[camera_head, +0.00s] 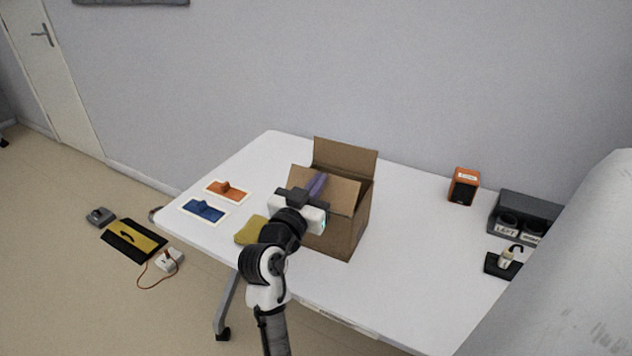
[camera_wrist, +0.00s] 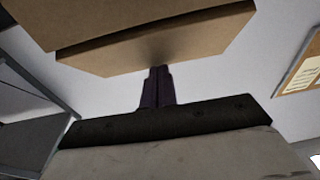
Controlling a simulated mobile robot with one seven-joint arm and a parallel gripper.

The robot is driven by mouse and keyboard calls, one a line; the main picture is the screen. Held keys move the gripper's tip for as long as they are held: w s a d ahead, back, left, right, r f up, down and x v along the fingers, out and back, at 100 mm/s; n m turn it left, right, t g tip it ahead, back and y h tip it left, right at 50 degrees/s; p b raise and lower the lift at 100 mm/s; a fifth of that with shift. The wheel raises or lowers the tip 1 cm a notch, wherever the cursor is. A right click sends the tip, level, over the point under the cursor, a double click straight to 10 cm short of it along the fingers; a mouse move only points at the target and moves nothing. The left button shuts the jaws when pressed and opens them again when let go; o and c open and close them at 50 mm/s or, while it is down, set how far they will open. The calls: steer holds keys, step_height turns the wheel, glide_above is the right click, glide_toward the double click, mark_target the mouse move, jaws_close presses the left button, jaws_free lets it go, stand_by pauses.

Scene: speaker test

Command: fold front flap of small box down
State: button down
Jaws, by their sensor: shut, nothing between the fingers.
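The small brown cardboard box (camera_head: 344,235) stands on the white table. Its back flap (camera_head: 347,157) stands upright. Its front flap (camera_head: 343,191) is raised and leans at the front of the opening. My gripper (camera_head: 319,181) is at the front flap, its purple fingers closed together and overlapping the flap in the head view. In the wrist view the fingertips (camera_wrist: 158,71) meet the lower face of a cardboard panel (camera_wrist: 190,42), which looks like the front flap. They touch it or are very close. The box's inside and part of its front are hidden.
A yellow object (camera_head: 250,230) lies left of the box. Table between is clear.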

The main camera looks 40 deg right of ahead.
steer(key=p, duration=0.1)
steer(key=r+y+p, duration=0.1)
steer(key=p, duration=0.1)
steer(key=shift+w+d+g, duration=0.2)
steer(key=shift+d+g, duration=0.1)
steer(key=shift+w+d+f+g+y+p, duration=0.2)
steer(key=shift+d+g+y+p, duration=0.1)
steer(key=shift+y+p, duration=0.65)
steer(key=shift+d+f+p, duration=0.3)
steer(key=shift+f+p, duration=0.05)
steer(key=shift+p, duration=0.35)
steer(key=shift+w+d+f+g+y+p, duration=0.1)
steer(key=shift+w+d+g+y+p, duration=0.15)
steer(key=shift+y+p, duration=0.2)
steer(key=shift+d+f, duration=0.2)
steer(key=shift+f, duration=0.15)
steer(key=shift+d, duration=0.1)
